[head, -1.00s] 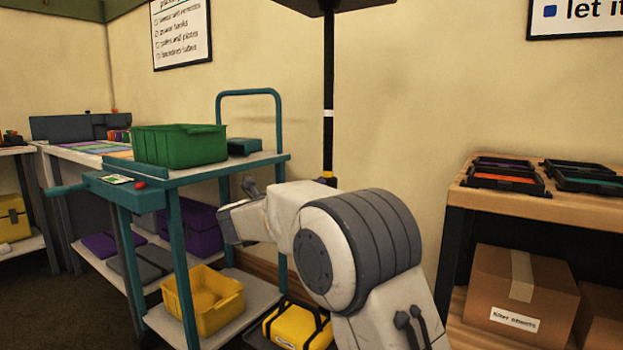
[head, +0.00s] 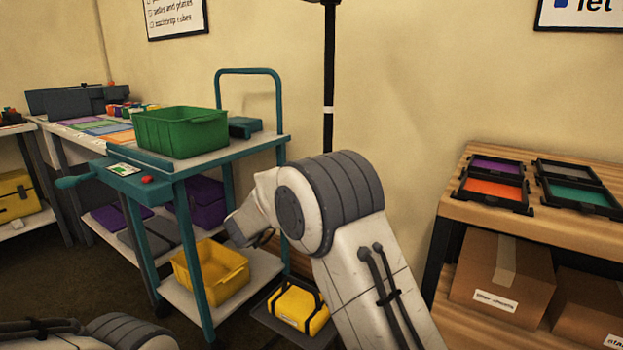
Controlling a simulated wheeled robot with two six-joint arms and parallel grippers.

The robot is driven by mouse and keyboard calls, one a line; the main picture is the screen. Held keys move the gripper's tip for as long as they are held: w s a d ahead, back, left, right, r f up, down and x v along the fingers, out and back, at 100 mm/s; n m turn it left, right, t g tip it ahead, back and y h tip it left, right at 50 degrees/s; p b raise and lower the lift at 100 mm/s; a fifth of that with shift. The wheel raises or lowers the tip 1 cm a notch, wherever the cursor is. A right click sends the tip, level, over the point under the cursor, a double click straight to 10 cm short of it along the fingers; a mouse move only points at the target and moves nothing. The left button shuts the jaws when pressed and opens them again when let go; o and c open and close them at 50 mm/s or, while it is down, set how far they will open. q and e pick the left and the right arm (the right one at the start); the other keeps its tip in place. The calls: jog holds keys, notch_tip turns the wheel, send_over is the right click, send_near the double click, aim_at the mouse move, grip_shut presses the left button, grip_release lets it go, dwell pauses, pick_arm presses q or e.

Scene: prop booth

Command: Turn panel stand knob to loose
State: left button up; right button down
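The panel stand's black pole (head: 329,70) with a white band rises against the wall in the head view. Its lower part is hidden behind my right arm, and I see no knob on the visible part. A yellow bag (head: 298,308) with black straps lies on a dark plate at floor level below the pole. My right arm reaches in from the lower right, bent in front of the pole. Its grey wrist end (head: 243,227) points down-left beside the cart; the fingers cannot be made out. Part of my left arm shows at the lower left, its gripper out of view.
A teal cart (head: 178,172) with a green bin (head: 181,131) on top and a yellow bin (head: 212,272) below stands close left of my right arm. A wooden shelf (head: 455,207) with trays and cardboard boxes stands right. Wall space between pole and shelf is clear.

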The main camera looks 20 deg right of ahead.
jog(key=shift+n, duration=0.3)
jog(key=shift+c, duration=1.5)
grip_release()
jog(key=p+v, duration=0.2)
jog(key=v, duration=0.8)
jog(key=shift+a+p, duration=0.25)
jog(key=shift+p, duration=0.1)
jog(key=shift+s, duration=0.15)
